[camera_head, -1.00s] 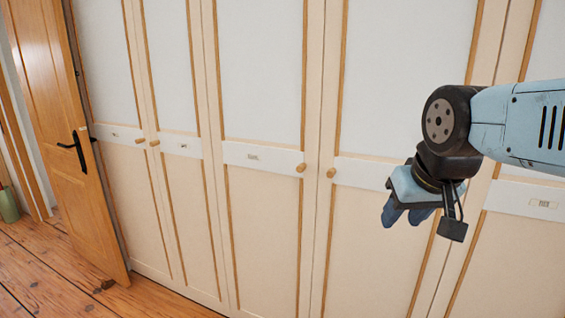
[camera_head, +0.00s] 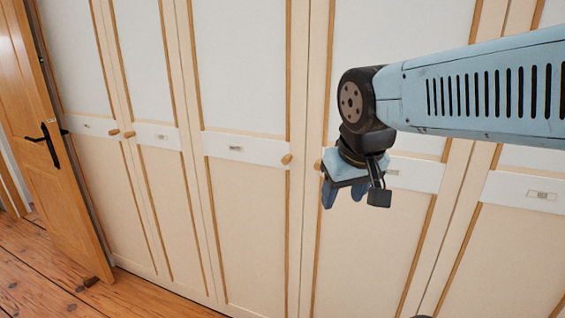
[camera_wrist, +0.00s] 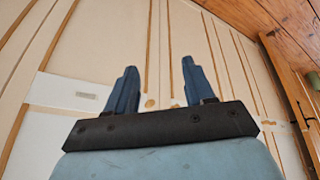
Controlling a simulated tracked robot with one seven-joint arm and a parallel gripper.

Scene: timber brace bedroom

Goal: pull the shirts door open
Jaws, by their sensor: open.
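A row of closed cream wardrobe doors with orange-brown trim shows in the head view. Each has a white band with a small label too blurred to read, so I cannot tell which is the shirts door. Two round wooden knobs sit close together near the middle: a left knob (camera_head: 287,158) on one door (camera_head: 245,220) and a right knob (camera_head: 318,165) on the door (camera_head: 370,245) behind my gripper. My gripper (camera_head: 343,198) is open and empty, just right of and below the right knob. In the wrist view, a knob (camera_wrist: 150,103) appears between the spread fingers (camera_wrist: 158,72), apparently untouched.
Another pair of knobs (camera_head: 121,133) sits on the doors farther left. A wooden room door (camera_head: 60,170) with a black handle stands at the far left.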

